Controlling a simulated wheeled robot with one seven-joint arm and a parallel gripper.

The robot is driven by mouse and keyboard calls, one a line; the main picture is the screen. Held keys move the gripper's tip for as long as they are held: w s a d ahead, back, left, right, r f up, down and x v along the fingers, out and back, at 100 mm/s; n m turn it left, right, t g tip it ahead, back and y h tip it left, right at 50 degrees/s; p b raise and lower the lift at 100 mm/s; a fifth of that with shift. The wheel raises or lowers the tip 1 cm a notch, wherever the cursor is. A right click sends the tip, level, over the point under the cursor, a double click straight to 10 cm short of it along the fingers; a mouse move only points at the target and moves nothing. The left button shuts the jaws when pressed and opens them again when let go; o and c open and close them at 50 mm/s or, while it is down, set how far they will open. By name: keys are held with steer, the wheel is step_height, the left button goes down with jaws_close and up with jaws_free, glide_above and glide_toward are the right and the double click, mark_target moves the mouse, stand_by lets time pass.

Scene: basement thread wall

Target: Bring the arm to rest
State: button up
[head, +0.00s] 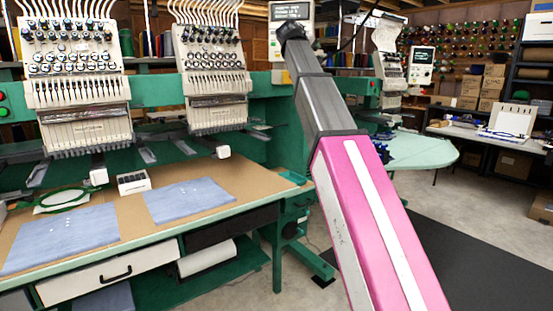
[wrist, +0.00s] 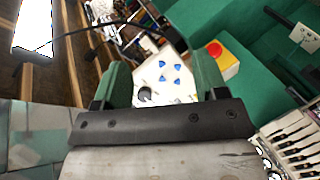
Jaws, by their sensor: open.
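My arm rises from the lower right of the head view, with a pink and white link (head: 365,225) and a grey link (head: 322,100). It reaches up and away past the green embroidery machine (head: 262,112). My gripper itself cannot be made out in the head view. In the wrist view my gripper (wrist: 162,78) shows two green fingers standing apart, with nothing held between them. Behind the gap is a pale control panel (wrist: 165,82) with blue buttons; I cannot tell how far off it is.
A red button on a yellow box (wrist: 224,58) is right of the fingers. Embroidery heads (head: 75,75) stand over a worktable (head: 125,205) with blue cloths (head: 190,200) and a hoop (head: 62,199). A pale green tabletop (head: 425,152) is right of my arm. Floor is open at right.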

steer(key=s+d+f+m+g+y, duration=0.1)
steer(key=s+f+g, duration=0.1)
steer(key=f, duration=1.4)
steer(key=s+d+f+g+y, duration=0.2)
steer(key=f, duration=1.3)
steer(key=s+d+f+m+g+y, duration=0.1)
steer(key=f+g, duration=0.1)
steer(key=f, duration=1.4)
steer(key=s+d+f+m+g+y, duration=0.1)
steer(key=s+f+m+g+y, duration=0.1)
steer(key=s+f, duration=1.1)
steer(key=s+d+f+m+g+y, duration=0.1)
steer(key=s+f+g, duration=0.3)
steer(key=s+f, duration=0.9)
step_height(320, 180, down, 5)
steer(key=shift+s+f+m+y, duration=0.2)
steer(key=shift+m+y, duration=0.2)
steer(key=shift+m, duration=0.2)
